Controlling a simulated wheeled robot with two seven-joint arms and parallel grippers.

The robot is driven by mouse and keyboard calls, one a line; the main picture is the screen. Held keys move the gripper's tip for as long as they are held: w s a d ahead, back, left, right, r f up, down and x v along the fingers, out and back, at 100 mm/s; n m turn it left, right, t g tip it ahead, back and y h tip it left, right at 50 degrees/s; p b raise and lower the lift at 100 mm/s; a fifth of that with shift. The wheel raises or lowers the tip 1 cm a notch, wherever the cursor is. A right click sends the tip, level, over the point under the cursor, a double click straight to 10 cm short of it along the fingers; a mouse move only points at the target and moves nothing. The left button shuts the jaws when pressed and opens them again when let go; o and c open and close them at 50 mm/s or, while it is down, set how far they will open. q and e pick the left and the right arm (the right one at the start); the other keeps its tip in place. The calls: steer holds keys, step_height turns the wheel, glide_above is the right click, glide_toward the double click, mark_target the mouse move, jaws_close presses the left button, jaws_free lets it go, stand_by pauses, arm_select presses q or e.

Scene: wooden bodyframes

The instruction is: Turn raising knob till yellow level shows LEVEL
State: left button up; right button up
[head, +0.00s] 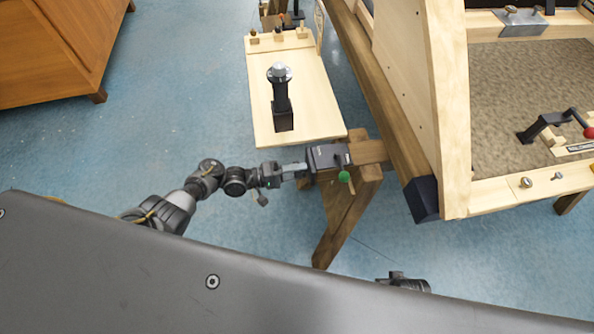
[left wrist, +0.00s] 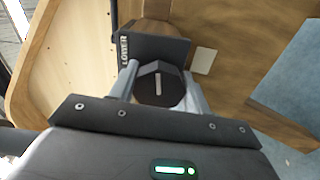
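In the left wrist view a dark faceted knob (left wrist: 160,88) with a white line on its face sits between my two finger pads. It stands against a dark plate (left wrist: 158,48) marked with what looks like LOWER. My left gripper (head: 299,169) is at the dark box (head: 326,157) on the wooden beam's end in the head view, its fingers on both sides of the knob and seemingly touching it. The knob itself is hidden there by the gripper and box. A green ball handle (head: 344,176) hangs by the box. I cannot make out a yellow level.
A pale board (head: 300,98) with a black post (head: 281,105) lies behind the box. The big wooden frame (head: 448,110) with a red-knobbed crank stands right. A wooden cabinet (head: 60,45) is far left. Blue floor between is clear.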

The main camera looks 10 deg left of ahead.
arm_select(q)
steer(key=o, duration=0.4)
steer(key=v, duration=1)
steer(key=shift+s+a, duration=0.1)
steer(key=shift+a, duration=0.3)
arm_select(e)
steer(key=shift+w+r, duration=0.15)
steer(key=shift+r, duration=0.15)
steer(key=shift+s+f, duration=0.1)
steer(key=shift+s, duration=0.1)
steer(key=shift+d+f, duration=0.1)
